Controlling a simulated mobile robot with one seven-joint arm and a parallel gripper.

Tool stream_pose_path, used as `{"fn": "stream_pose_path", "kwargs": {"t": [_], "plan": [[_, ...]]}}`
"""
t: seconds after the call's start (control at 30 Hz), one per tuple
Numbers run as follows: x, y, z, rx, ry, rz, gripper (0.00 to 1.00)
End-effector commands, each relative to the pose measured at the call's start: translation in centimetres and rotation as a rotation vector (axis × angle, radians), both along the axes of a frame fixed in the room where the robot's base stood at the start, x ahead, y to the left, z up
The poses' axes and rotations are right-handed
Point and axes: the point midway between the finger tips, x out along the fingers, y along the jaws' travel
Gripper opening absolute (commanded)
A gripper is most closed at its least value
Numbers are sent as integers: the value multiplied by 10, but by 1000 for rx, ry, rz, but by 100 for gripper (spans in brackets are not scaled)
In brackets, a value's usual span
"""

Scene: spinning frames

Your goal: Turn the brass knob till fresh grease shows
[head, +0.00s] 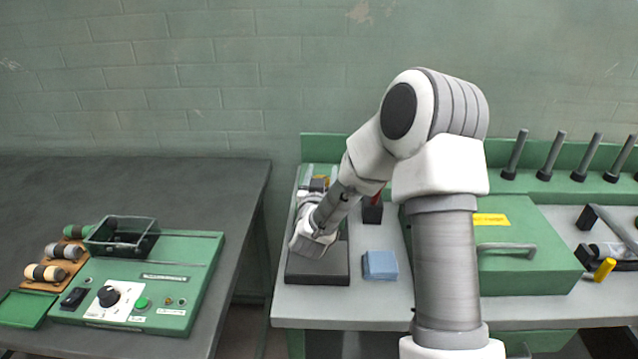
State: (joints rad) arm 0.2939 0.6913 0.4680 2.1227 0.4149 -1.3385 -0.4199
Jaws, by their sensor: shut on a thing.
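My gripper (312,246) is low over a dark, flat block (320,274) at the left end of the right-hand bench. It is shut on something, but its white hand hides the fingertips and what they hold. I cannot make out the brass knob or any grease in this view.
A folded blue cloth (380,265) lies right of the block. A green box (530,270) with a grey handle stands beyond my arm. Dark pegs (553,152) line the bench's back. A gap separates the left table (190,175), which carries a green control panel (185,280).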

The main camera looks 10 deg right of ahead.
Motion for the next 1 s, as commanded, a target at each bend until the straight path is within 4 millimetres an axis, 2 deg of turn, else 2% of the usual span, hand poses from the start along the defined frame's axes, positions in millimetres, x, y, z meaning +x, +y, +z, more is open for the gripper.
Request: {"fn": "stream_pose_path", "kwargs": {"t": [1.0], "plan": [[-17,-17,0,1,0,-887,3]]}}
